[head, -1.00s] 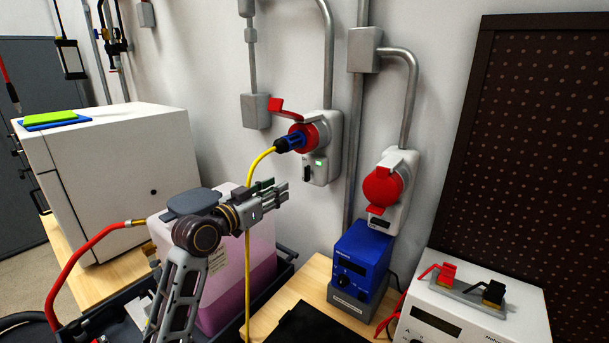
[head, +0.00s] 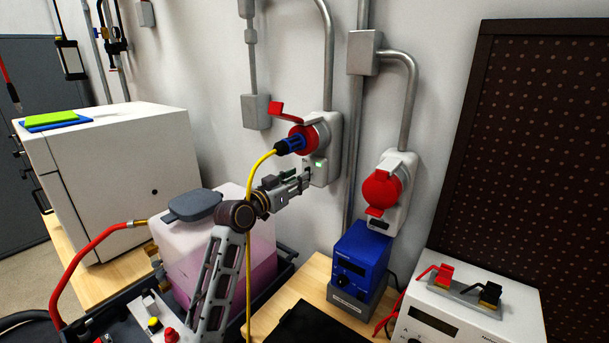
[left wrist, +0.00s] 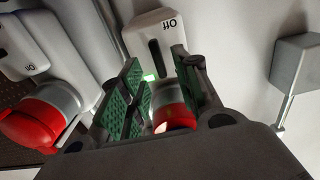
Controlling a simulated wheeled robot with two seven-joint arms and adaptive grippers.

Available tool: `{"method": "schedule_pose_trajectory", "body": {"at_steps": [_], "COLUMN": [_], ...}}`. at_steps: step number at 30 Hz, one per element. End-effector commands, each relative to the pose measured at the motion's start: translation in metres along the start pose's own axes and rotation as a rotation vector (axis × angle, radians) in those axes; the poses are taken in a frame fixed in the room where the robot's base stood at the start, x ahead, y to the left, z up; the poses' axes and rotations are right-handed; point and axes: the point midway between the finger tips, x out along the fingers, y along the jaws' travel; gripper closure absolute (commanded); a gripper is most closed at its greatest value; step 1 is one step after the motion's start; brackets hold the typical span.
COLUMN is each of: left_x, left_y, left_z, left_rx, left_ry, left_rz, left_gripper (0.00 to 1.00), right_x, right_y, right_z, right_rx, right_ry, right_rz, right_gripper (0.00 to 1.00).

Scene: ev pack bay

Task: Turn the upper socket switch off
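The upper socket (head: 328,130) is a pale wall unit with a red cover and a blue plug (head: 290,144) on a yellow cable. A small green light (head: 320,164) is lit below the plug. In the left wrist view its dark switch (left wrist: 155,52) shows in the pale housing (left wrist: 150,28), beside an upside-down "Off" label (left wrist: 170,23). In the head view my gripper hides the switch. My left gripper (head: 307,180) is just in front of the housing's lower part. Its green-padded fingers (left wrist: 156,60) are apart with nothing between them. Contact cannot be told. My right gripper is not in view.
A lower red socket (head: 383,188) is to the right, above a blue device (head: 358,262). The yellow cable (head: 249,215) hangs by my left wrist. Conduits (head: 353,150) run up the wall.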

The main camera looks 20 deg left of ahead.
Motion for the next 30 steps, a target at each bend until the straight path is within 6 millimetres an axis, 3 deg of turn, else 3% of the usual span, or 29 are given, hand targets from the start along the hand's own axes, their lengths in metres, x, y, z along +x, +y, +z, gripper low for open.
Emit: {"method": "schedule_pose_trajectory", "body": {"at_steps": [12, 26, 30], "left_x": [0.036, 0.042, 0.042], "left_y": [0.001, 0.001, 0.001], "left_z": [0.0, 0.0, 0.0], "left_rx": [0.0, 0.0, 0.0], "left_ry": [-0.001, -0.001, -0.001], "left_rz": [0.002, 0.001, 0.001], "left_gripper": [0.68, 0.68, 0.82], "right_x": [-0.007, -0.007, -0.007], "right_y": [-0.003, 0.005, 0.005], "right_z": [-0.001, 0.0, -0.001], "right_rx": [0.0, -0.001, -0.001], "right_ry": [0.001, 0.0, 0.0], "right_rz": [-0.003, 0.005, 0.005], "right_gripper": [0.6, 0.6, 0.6]}}
